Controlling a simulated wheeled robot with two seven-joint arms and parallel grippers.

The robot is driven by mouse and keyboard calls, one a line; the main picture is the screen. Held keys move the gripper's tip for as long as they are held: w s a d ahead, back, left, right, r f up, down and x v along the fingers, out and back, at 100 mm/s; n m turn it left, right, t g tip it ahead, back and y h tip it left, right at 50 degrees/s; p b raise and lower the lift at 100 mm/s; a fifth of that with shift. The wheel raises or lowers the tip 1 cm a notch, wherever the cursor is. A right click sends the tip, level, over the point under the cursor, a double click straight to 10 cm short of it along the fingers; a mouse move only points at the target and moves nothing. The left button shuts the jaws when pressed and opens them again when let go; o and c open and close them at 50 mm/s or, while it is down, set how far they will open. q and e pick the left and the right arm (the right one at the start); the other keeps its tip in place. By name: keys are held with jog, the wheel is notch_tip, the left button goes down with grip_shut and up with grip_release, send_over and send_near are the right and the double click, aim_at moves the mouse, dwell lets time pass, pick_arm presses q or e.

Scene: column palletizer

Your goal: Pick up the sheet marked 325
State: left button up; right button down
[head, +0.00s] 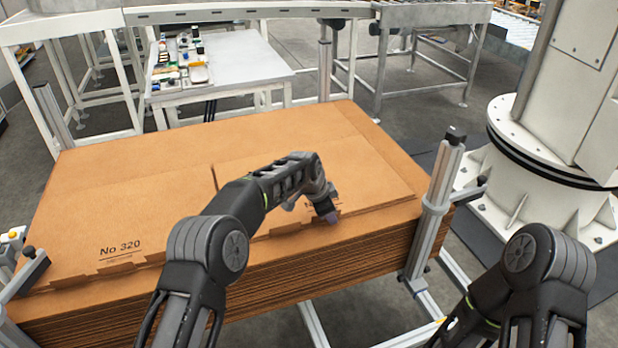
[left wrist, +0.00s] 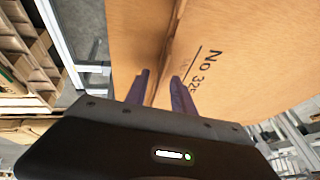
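A brown cardboard sheet (head: 360,165) lies on the right part of a stack of flat cardboard. Its printed mark is mostly hidden by my left arm in the head view. In the left wrist view the sheet (left wrist: 245,65) shows "No 32" and a last digit too unclear to read. My left gripper (head: 328,217) is at the stack's front edge, over the notched fold. In the left wrist view its two fingers (left wrist: 160,90) stand apart, with a cardboard edge between them. I cannot tell whether they touch it. My right gripper is out of view.
A sheet marked No 320 (head: 75,215) lies at the left of the stack (head: 250,290). A grey post (head: 435,205) stands at the stack's right corner. A white table (head: 240,60) with small items is behind, and a white machine base (head: 520,165) stands right.

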pick_arm(q)
jog(key=shift+w+d+f, duration=0.15)
jog(key=shift+f, duration=0.3)
jog(key=shift+c, duration=0.4)
grip_shut()
dwell(1.1)
